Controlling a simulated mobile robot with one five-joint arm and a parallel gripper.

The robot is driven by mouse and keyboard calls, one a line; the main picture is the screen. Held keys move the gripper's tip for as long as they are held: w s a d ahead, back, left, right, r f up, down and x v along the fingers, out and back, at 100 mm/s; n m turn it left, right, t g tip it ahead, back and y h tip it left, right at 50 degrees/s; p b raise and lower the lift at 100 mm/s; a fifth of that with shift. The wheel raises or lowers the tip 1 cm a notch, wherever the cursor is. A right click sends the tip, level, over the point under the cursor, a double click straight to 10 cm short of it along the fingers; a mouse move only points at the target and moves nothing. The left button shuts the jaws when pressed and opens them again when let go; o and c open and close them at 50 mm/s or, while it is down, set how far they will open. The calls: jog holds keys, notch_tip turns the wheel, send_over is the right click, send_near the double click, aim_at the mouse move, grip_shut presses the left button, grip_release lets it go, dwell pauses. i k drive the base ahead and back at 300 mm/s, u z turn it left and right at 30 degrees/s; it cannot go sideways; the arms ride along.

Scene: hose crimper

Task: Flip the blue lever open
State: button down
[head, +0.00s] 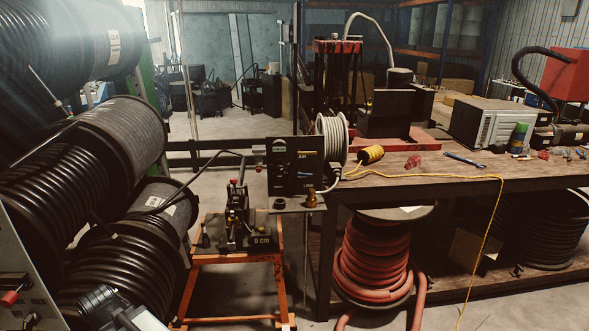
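A black control box (294,166) stands upright on the small metal shelf of a hose machine, in the middle of the head view. A small bluish mark shows low on its face, too small to tell whether it is a lever. No clear blue lever can be made out. The machine's clamp unit (238,215), with red-tipped handles, stands on an orange frame to the left of the box. Part of what looks like my arm shows at the bottom left corner, well apart from the machine. No gripper fingers are visible.
Large black hose reels (70,170) fill the left side. A wooden workbench (450,178) with tools, a white cable spool (332,140) and a yellow cord (478,178) stands at right. A red hose reel (375,265) sits below it. Some bare floor shows at the bottom.

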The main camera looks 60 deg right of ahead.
aim_at(299, 174)
jog(key=z, duration=0.35)
jog(key=i, duration=0.9)
jog(key=z, duration=0.65)
